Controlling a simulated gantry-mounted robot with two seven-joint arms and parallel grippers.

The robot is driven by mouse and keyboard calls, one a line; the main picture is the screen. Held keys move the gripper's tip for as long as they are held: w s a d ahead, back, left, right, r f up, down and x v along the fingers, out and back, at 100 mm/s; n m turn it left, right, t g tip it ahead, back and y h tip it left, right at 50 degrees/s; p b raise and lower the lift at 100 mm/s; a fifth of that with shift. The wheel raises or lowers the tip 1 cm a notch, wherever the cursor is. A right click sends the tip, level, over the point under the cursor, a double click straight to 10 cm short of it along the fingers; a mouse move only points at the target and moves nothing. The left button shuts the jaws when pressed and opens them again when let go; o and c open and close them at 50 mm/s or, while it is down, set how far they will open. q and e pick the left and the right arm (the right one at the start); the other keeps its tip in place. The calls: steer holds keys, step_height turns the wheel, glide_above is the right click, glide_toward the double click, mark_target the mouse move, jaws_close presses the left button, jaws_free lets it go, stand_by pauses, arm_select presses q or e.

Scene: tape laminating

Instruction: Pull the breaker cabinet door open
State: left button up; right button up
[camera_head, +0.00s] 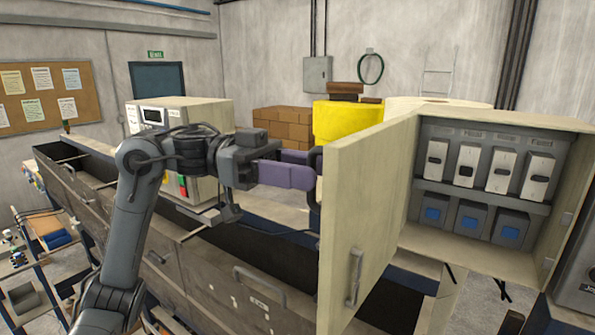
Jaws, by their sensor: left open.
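The beige breaker cabinet (488,264) stands at the right with its door (368,210) swung wide open. A metal handle (355,277) is on the door's face, near its lower left. Inside the cabinet, several white switches (466,165) form an upper row and several blue-faced units (470,219) a lower row. My left gripper (312,168) has purple fingers, spread apart and pointing right. Its tips are close to the door's left edge, above and left of the handle. I cannot tell whether they touch the door. The gripper is apart from the handle. My right gripper is out of view.
A control box with buttons (175,115) stands behind my left arm. A long grey drawer bench (215,285) runs below the arm. Another grey box (578,275) borders the cabinet at right.

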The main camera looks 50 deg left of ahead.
arm_select(q)
steer(key=shift+o, duration=0.6)
steer(key=shift+w+f, duration=0.15)
steer(key=shift+w, duration=0.15)
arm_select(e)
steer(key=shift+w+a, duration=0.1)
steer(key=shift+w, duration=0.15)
arm_select(q)
steer(key=shift+s+a, duration=0.1)
steer(key=shift+s, duration=0.05)
steer(key=b+v, duration=0.2)
steer(key=v, duration=0.8)
steer(key=shift+s+a, duration=0.25)
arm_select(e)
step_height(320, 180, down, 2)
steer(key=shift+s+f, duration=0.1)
